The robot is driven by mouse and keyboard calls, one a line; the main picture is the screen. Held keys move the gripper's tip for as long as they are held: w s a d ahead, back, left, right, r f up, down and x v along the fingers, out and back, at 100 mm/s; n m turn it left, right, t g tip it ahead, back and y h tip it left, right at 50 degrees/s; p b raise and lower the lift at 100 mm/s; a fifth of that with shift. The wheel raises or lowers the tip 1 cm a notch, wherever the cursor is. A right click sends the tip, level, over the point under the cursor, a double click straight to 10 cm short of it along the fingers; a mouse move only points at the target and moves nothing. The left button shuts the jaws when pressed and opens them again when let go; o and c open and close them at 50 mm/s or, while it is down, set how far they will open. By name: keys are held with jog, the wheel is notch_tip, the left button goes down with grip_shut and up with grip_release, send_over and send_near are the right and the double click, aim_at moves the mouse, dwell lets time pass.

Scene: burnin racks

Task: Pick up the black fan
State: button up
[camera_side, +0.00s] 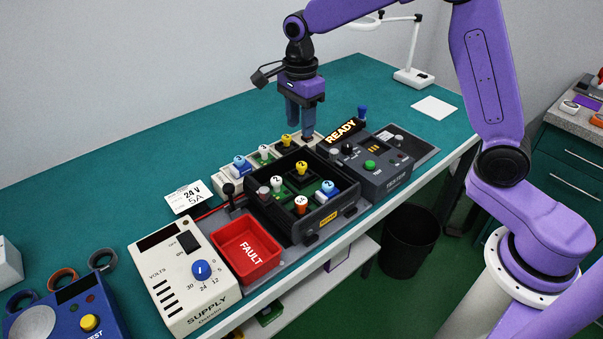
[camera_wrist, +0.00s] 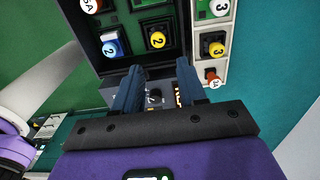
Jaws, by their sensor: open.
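I cannot tell for sure which part is the black fan. One black square part with a yellow knob marked 2 (camera_side: 301,177) sits in the black tray (camera_side: 290,222); it also shows in the wrist view (camera_wrist: 157,40). Another dark square part with a yellow knob marked 3 (camera_wrist: 216,49) sits in the pale rack (camera_wrist: 198,72) beside the tray. My gripper (camera_side: 304,130) is open and points down above the far side of the tray, near the READY display. In the wrist view, my empty fingers (camera_wrist: 158,85) show just beyond the tray edge, over the tester.
The grey tester (camera_side: 375,172) stands right of the tray, with the READY display (camera_side: 340,131) behind it. The red FAULT bin (camera_side: 247,249) and pale supply box (camera_side: 183,272) stand left. A lamp (camera_side: 413,75) stands at the back right. The bench's back left is clear.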

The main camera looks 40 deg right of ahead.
send_over(302, 164)
notch_tip(302, 164, down, 7)
jog(key=shift+w+r, duration=0.1)
jog(key=shift+w, duration=0.05)
jog(key=shift+f, duration=2.6)
grip_shut()
